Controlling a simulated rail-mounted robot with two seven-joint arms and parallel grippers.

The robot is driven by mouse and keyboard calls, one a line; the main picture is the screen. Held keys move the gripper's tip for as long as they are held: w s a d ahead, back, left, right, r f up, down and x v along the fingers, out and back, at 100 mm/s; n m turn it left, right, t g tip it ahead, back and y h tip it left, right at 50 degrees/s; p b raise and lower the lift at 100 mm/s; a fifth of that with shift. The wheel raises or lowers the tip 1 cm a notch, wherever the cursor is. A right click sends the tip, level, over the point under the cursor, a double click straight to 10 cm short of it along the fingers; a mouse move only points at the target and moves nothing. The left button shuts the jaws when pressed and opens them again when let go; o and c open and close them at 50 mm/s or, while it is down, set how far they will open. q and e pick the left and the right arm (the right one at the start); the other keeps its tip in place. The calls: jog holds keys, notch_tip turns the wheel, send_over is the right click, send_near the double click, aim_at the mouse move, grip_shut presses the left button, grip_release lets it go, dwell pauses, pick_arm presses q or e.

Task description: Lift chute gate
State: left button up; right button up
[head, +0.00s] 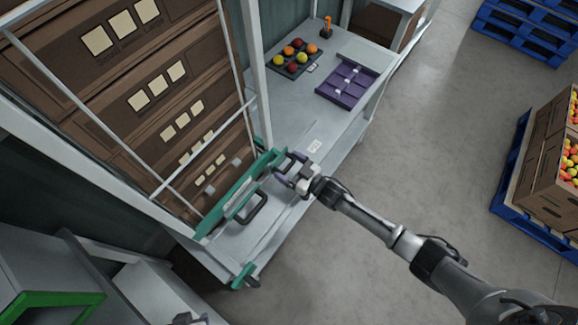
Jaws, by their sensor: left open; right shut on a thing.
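The chute gate (240,196) is a green bar-like panel with a pale strip, across the foot of the carton chute. A dark loop handle (262,212) stands out from its near part, with no gripper on it. My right gripper (287,166) is at the gate's far end, shut on what looks like a second handle there; its fingers hide most of it. The gate looks low, close to the grey table. My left gripper (188,319) is open and barely shows at the bottom edge, apart from the gate; most of it is out of view.
Brown cartons (150,100) with pale labels fill the chute behind white rails. A green-edged grey box (45,302) is at lower left.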

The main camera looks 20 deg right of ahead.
notch_tip(320, 180, up, 6)
jog(key=p, duration=0.4)
jog(key=shift+r, duration=0.1)
pick_arm(q)
notch_tip(320, 180, up, 5)
jog(key=shift+a+r, duration=0.1)
pick_arm(e)
jog(key=shift+w+a, duration=0.1)
jog(key=shift+r, duration=0.1)
jog(key=o, duration=1)
jog(key=shift+o, duration=0.3)
pick_arm(q)
jog(key=shift+f+b, duration=0.4)
jog(key=shift+b, duration=0.05)
pick_arm(e)
jog(key=v, duration=1.4)
